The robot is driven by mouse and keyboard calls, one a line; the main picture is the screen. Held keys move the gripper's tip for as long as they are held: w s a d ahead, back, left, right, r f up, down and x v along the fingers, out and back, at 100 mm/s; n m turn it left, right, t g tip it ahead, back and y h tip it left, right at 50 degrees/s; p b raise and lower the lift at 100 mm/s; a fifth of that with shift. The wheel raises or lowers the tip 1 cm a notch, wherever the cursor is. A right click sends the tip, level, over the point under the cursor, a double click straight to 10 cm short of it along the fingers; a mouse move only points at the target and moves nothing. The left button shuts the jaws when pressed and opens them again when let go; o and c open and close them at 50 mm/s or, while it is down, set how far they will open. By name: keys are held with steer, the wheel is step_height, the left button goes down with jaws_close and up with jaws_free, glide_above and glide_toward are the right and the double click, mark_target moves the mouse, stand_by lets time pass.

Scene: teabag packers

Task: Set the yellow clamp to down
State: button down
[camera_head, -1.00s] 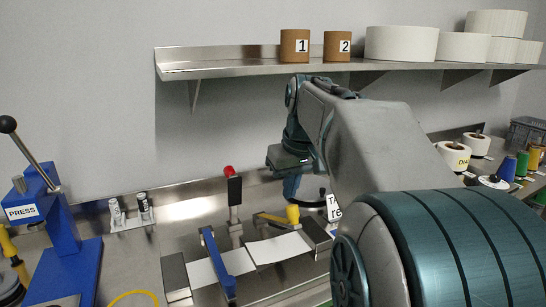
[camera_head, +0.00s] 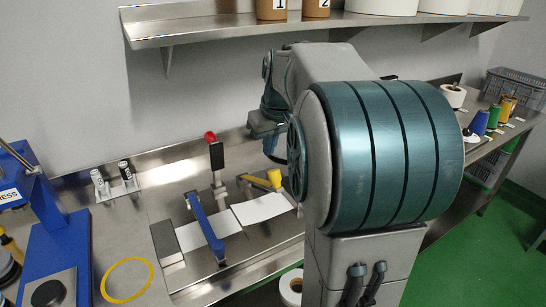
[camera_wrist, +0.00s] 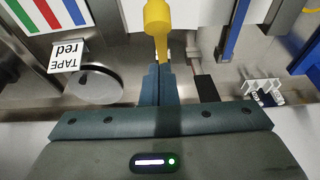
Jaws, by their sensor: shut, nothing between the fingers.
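The yellow clamp (camera_head: 272,179) is behind the white sheets on the metal fixture. Its handle lies low, close to flat, with the thick yellow grip at the right end. In the head view my arm hides most of the gripper and the area right of the clamp.
A clamp with a red knob (camera_head: 216,155) stands upright left of the yellow one. A blue clamp bar (camera_head: 206,228) lies across the white sheets (camera_head: 262,208). The "TAPE red" sign (camera_wrist: 68,58) stands beside a round disc (camera_wrist: 98,88). A shelf (camera_head: 190,28) runs above.

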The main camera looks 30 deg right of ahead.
mark_target(273, 170)
steer(key=shift+s+f, duration=0.5)
steer(key=shift+f, duration=0.25)
steer(key=shift+s+f, duration=0.45)
steer(key=shift+f, duration=0.25)
steer(key=shift+f, duration=0.15)
steer(key=s+f+t+b, duration=0.2)
steer(key=f+b, duration=0.2)
steer(key=b, duration=0.4)
steer(key=s+f+t+b, duration=0.2)
steer(key=s+f+b, duration=0.1)
steer(key=b, duration=0.5)
steer(key=s+f+t+b, duration=0.1)
steer(key=s+f+b, duration=0.1)
steer(key=f+b, duration=0.3)
steer(key=shift+s+d+f+t+b, duration=0.15)
steer(key=shift+t+b, duration=0.25)
steer(key=shift+b, duration=1.55)
steer(key=shift+f, duration=0.25)
steer(key=shift+r, duration=0.1)
